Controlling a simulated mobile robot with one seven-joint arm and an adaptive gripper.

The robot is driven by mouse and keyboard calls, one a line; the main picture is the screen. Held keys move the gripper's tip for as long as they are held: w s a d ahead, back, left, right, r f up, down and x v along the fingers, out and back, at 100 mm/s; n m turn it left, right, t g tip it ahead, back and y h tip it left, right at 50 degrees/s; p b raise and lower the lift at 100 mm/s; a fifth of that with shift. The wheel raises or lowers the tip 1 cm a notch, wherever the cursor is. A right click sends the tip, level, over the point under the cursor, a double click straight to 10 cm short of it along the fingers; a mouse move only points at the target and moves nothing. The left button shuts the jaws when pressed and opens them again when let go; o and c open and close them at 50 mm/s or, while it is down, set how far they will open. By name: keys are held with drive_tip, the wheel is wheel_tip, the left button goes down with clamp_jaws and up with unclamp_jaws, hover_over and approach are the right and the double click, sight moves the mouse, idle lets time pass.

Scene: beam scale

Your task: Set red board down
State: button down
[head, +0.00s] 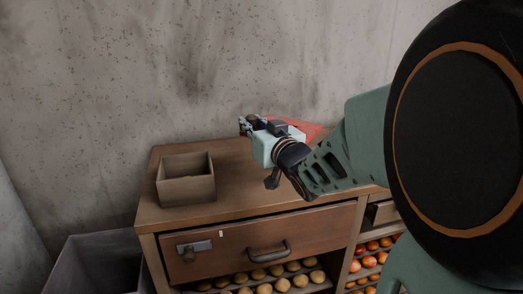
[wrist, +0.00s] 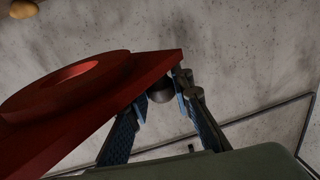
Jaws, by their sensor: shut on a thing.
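The red board (wrist: 80,105) fills the left of the wrist view, tilted in that picture, with a raised round red part on its face. My gripper (wrist: 172,92) is shut on it near the board's pointed corner. In the head view my gripper (head: 246,124) is over the back of the wooden cabinet top. Part of the red board (head: 309,129) shows behind my wrist there; the rest is hidden by my arm. I cannot tell whether the board touches anything below.
An open wooden box (head: 187,190) stands on the left of the cabinet top (head: 226,190). Below are a drawer (head: 225,257) with a handle and shelves of round produce (head: 283,284). A grey bin (head: 95,265) stands at lower left. A concrete wall rises behind.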

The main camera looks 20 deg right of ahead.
drive_tip(key=s+d+f, duration=0.1)
drive_tip(key=d, duration=0.1)
drive_tip(key=s+d+f, duration=0.1)
drive_tip(key=s+d, duration=0.1)
drive_tip(key=s+d+f, duration=0.1)
drive_tip(key=s+d, duration=0.1)
drive_tip(key=shift+s+d+f, duration=0.1)
drive_tip(key=shift+s+d, duration=0.1)
drive_tip(key=shift+d, duration=0.05)
drive_tip(key=shift+w+a+f, duration=0.1)
drive_tip(key=shift+f, duration=0.15)
drive_tip(key=w+a+f+b, duration=0.1)
drive_tip(key=w+a+f, duration=0.1)
drive_tip(key=w+f, duration=0.1)
drive_tip(key=w+a+f+b, duration=0.2)
drive_tip(key=w+a, duration=0.1)
drive_tip(key=w+a+f+b, duration=0.1)
drive_tip(key=w+a+f, duration=0.2)
drive_tip(key=shift+w+a+f, duration=0.1)
drive_tip(key=shift+w+f, duration=0.2)
drive_tip(key=shift+w+a+f+b, duration=0.2)
drive_tip(key=shift+f+b, duration=0.2)
drive_tip(key=shift+f, duration=0.6)
drive_tip(key=shift+w+a+f+b, duration=0.15)
drive_tip(key=shift+f+b, duration=0.2)
drive_tip(key=shift+f, duration=0.65)
drive_tip(key=shift+d, duration=0.1)
drive_tip(key=shift+f, duration=0.2)
drive_tip(key=c, duration=1.7)
unclamp_jaws()
